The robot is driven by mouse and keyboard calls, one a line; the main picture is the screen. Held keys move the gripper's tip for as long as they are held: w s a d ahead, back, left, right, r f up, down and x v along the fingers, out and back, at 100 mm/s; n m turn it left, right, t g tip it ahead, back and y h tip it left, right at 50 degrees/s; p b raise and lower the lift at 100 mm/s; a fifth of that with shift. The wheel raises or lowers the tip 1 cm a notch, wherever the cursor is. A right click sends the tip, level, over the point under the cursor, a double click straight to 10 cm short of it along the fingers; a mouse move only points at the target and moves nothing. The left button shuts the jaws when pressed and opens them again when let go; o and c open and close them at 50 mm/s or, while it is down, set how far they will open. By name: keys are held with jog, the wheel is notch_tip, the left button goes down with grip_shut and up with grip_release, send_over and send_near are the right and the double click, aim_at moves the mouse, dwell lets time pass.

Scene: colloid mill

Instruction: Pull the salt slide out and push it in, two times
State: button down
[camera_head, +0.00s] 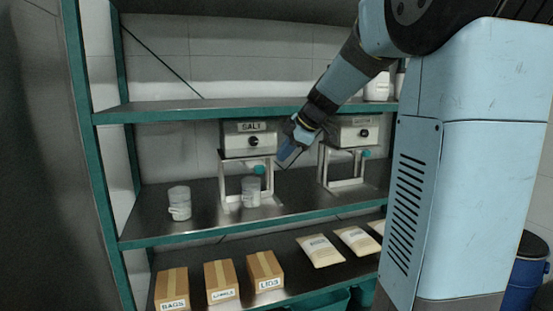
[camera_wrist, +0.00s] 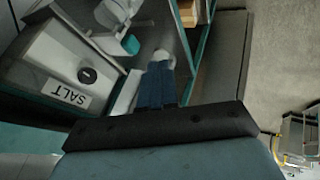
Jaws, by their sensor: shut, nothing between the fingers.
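The SALT dispenser (camera_head: 248,139) stands on the middle shelf on a metal stand, with a black knob on its front. It also shows tilted in the wrist view (camera_wrist: 50,60). The teal end of its salt slide (camera_head: 259,169) sticks out below the box; it also shows in the wrist view (camera_wrist: 130,44). A clear cup (camera_head: 251,192) stands under the dispenser. My gripper (camera_head: 285,153) is shut and empty, just right of the SALT box and apart from the slide. Its blue fingers (camera_wrist: 157,80) are together in the wrist view. How far out the slide is I cannot tell.
A second similar dispenser (camera_head: 354,134) with a teal slide end (camera_head: 366,154) stands to the right. Another clear cup (camera_head: 179,203) stands at the left of the middle shelf. Labelled boxes (camera_head: 221,282) and packets (camera_head: 320,250) lie on the shelf below.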

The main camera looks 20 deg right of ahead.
aim_at(265, 167)
jog(key=w+a+f, duration=0.3)
jog(key=w+f, duration=0.4)
jog(key=w, duration=0.1)
jog(key=shift+a, duration=0.15)
jog(key=shift+w, duration=0.1)
